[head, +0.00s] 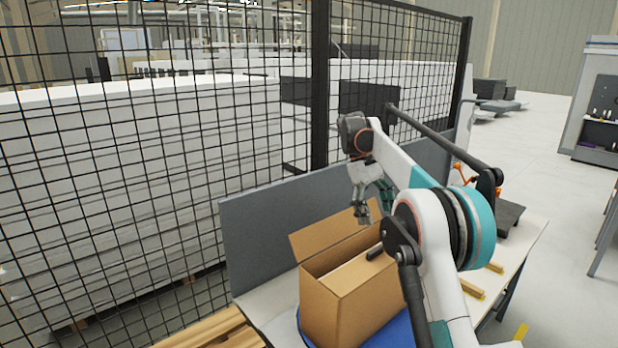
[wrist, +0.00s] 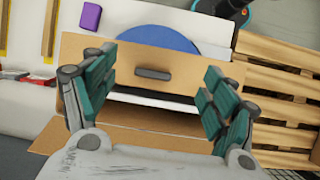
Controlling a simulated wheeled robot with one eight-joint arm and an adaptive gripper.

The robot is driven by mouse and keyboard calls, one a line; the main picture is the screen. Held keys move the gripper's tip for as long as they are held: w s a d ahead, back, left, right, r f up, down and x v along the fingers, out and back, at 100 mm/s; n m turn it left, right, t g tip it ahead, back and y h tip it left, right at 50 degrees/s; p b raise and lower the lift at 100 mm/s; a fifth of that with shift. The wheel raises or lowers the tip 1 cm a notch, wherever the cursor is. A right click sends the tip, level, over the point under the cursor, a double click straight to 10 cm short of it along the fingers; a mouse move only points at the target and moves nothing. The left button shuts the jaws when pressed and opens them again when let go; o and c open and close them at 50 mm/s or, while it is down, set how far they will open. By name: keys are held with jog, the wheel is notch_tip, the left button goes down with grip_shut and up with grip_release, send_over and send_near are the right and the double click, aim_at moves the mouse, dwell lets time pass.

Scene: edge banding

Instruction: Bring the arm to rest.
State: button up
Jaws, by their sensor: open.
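My gripper (head: 374,207) hangs over the back part of an open cardboard box (head: 343,303). Its teal fingers are spread wide, with nothing held between them, and they also show in the wrist view (wrist: 160,68). In the wrist view the box's brown panel (wrist: 210,65) lies beyond the fingers. A dark oblong patch (wrist: 153,73) shows on that panel, between the fingers; I cannot tell if it is a slot or a separate piece. It also shows in the head view (head: 374,252). My arm is bent and hides part of the table.
The box stands on a blue round surface (wrist: 165,37) on a white table (head: 531,236). A grey panel (head: 255,240) and black mesh fence (head: 150,180) stand behind. A purple block (wrist: 90,16) and a wooden pallet (wrist: 275,85) are near. Open floor (head: 545,130) lies at right.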

jog(key=s+a+r+m+t+y+b, duration=0.2)
jog(key=s+t+b, duration=0.5)
jog(key=s, duration=1.3)
jog(key=s+a+f+m+t+y+b, duration=0.1)
jog(key=s+f+m+t+b, duration=0.3)
jog(key=s+f, duration=1.5)
jog(key=s+a+b, duration=0.1)
jog(key=s+b, duration=0.1)
jog(key=b, duration=0.1)
jog(key=shift+f+m, duration=0.25)
jog(key=shift+m, duration=0.15)
jog(key=shift+c, duration=0.5)
